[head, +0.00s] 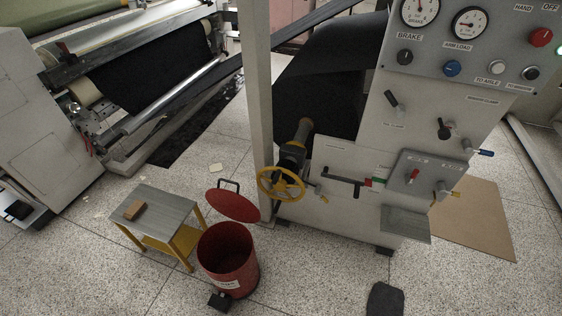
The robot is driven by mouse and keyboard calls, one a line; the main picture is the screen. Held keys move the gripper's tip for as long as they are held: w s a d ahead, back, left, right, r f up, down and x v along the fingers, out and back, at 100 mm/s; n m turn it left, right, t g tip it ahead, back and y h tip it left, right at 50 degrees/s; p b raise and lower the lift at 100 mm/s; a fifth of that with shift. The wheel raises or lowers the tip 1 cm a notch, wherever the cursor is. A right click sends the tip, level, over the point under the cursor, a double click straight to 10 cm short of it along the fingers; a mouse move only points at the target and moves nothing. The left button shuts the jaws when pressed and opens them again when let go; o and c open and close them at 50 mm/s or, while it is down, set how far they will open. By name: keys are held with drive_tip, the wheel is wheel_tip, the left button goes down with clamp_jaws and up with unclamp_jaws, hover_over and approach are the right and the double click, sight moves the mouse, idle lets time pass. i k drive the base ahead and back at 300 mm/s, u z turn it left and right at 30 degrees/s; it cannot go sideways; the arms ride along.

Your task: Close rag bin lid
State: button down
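The red rag bin (236,279) stands on the floor, left of the grey machine, with a white label low on its front. Its round red lid (232,206) is raised and tilted back behind the rim, so the bin's mouth is open. A dark loop handle (229,184) stands at the lid's far edge. A small black pedal (219,301) sits at the bin's front foot. The hinge is too small to make out. My gripper is not in view.
A small metal-topped table (165,207) with yellow legs and a brown block (134,210) stands close left of the bin. A yellow handwheel (281,184) juts from the machine (335,208) to the right. A dark, unclear shape (385,299) is at the bottom edge.

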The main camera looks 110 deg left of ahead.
sight(234, 205)
drive_tip(key=u, duration=1.15)
drive_tip(key=i, duration=1.7)
drive_tip(key=u, duration=4.1)
drive_tip(key=i, duration=1.7)
